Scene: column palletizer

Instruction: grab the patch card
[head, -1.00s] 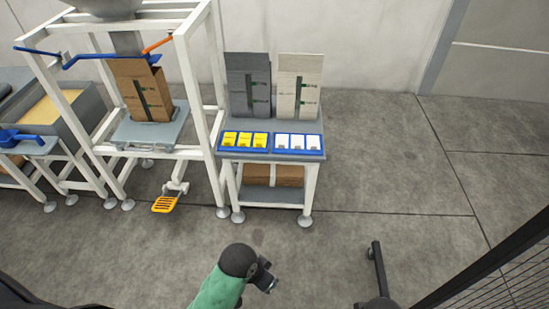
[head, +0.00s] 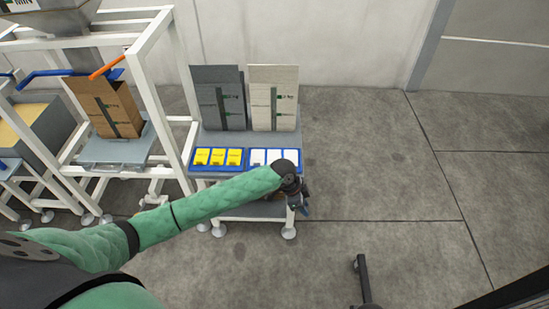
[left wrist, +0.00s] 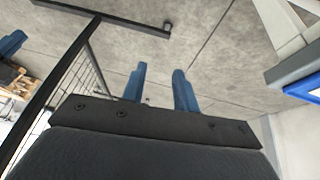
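Several small cards lie in a blue-rimmed tray on the front of a table. The yellow cards (head: 218,157) are on the left, the white cards (head: 257,157) on the right. My green left arm reaches across the front of the table and hides part of the white side. My left gripper (head: 304,209) is in front of the table's right end, pointing down and apart from the cards. In the left wrist view its two blue fingers (left wrist: 161,88) are apart with nothing between them. A blue tray edge (left wrist: 300,90) shows at the right there. My right gripper is not in view.
Grey sacks (head: 218,97) and cream sacks (head: 273,97) stand behind the cards. A white frame with a brown sack (head: 106,105) is to the left. The floor right of the table is open.

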